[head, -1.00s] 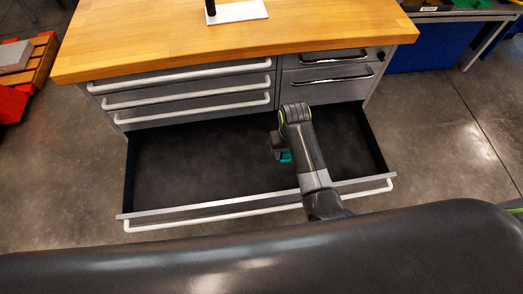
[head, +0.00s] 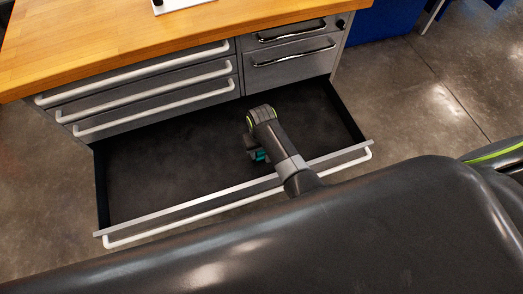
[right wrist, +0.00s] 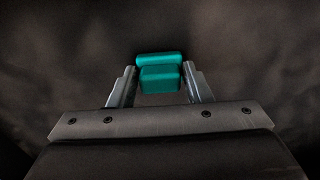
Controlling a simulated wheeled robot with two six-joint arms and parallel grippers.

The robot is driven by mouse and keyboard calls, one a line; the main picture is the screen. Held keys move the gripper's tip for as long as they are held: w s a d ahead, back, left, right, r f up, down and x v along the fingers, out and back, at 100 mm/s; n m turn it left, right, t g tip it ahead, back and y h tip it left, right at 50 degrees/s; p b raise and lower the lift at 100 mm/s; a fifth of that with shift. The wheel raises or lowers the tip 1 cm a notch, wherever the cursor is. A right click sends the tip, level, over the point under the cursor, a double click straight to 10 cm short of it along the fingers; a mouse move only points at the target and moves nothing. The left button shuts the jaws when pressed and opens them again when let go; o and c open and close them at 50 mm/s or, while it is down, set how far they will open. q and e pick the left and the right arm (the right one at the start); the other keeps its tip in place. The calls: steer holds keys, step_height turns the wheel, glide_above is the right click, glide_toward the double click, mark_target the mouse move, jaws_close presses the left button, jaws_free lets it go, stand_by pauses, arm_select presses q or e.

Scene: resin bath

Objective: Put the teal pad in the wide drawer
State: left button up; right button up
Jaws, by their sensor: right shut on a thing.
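The teal pad (right wrist: 160,76) is between the fingertips of my right gripper (right wrist: 160,82) in the right wrist view. The gripper is shut on it. In the head view, a small teal part of the pad (head: 259,155) shows below my right gripper (head: 256,150); the wrist hides the rest. The wide drawer (head: 150,170) is the bottom one and is pulled far out, with a dark, empty floor. The gripper and pad are over the right part of its opening. I cannot tell whether the pad touches the drawer floor. My left gripper is not in view.
Several shut drawers (head: 155,98) with bar handles sit above the open one, under a wooden worktop (head: 120,38). The wide drawer's front rail and white handle (head: 190,222) run below my right arm. Concrete floor (head: 430,110) is clear at the right.

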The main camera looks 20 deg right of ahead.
steer(key=shift+f, duration=0.1)
steer(key=o, duration=1)
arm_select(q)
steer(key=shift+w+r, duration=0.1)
arm_select(e)
steer(key=shift+o, duration=0.2)
step_height(320, 180, up, 7)
steer(key=p, duration=0.2)
steer(key=shift+p, duration=0.3)
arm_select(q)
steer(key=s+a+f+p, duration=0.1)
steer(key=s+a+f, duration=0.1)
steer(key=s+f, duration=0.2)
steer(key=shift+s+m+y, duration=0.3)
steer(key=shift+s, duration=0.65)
arm_select(e)
step_height(320, 180, up, 5)
steer(key=shift+r, duration=0.1)
